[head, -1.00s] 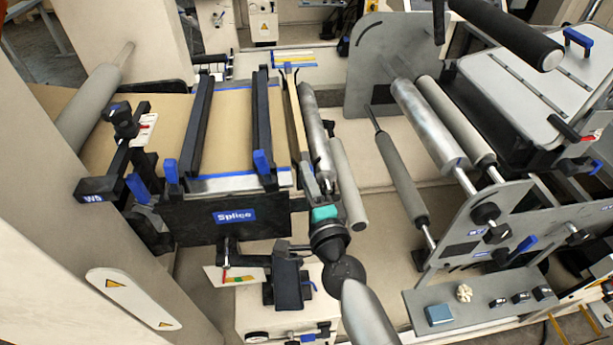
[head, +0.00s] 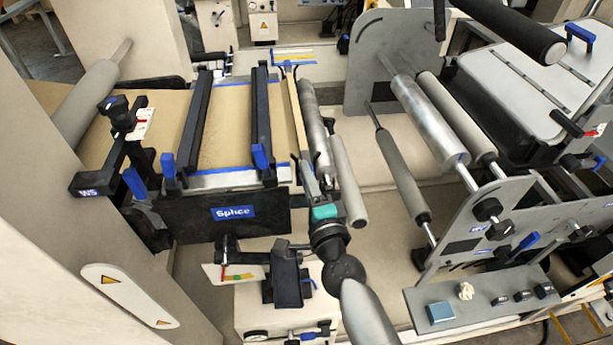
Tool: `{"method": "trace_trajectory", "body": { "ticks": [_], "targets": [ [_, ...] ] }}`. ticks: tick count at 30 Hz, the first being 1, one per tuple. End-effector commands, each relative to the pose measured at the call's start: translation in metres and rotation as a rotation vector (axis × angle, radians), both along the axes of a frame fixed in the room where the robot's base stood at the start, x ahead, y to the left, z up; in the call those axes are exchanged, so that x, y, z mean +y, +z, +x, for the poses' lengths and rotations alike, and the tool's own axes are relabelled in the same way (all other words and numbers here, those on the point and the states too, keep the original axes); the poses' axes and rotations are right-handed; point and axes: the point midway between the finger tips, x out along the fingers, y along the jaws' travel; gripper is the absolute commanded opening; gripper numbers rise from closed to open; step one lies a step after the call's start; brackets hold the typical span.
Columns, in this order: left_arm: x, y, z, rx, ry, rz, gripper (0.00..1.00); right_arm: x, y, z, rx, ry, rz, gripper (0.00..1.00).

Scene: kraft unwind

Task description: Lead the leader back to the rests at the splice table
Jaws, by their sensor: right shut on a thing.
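The splice table (head: 230,177) is at left centre, with tan kraft web (head: 228,130) lying across it under two dark clamp bars (head: 262,120). A narrow tan strip (head: 296,115), which looks like the leader's edge, runs along the table's right side. My right gripper (head: 322,192) is at the near right corner of the table, by the near end of this strip. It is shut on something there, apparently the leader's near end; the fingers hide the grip. I cannot tell whether the leader touches the rests. My left gripper is not in view.
A metal roller (head: 316,125) and a grey roller (head: 348,180) stand close to the right of the strip. Another grey roller (head: 402,175) stands farther right, with open floor between. A side plate with a control shelf (head: 480,303) is at lower right.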

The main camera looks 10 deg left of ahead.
Motion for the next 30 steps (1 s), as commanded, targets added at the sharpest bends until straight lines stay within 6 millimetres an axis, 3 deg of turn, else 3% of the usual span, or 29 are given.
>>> {"method": "trace_trajectory", "body": {
  "ticks": [4,5,14,23,30],
  "targets": [
    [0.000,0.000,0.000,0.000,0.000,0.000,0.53,0.000,-0.003,-0.001,0.007,0.001,-0.002,0.00],
    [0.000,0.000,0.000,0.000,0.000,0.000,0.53,0.000,-0.004,-0.001,0.007,0.001,-0.002,0.26],
    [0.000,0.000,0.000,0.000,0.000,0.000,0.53,0.000,-0.003,-0.001,0.007,0.001,-0.002,0.59],
    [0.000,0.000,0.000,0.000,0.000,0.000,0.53,-0.001,-0.003,-0.002,0.007,0.001,-0.002,0.59],
    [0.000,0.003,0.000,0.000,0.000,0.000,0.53,-0.013,-0.004,-0.025,0.008,0.001,-0.003,0.59]
  ]
}}
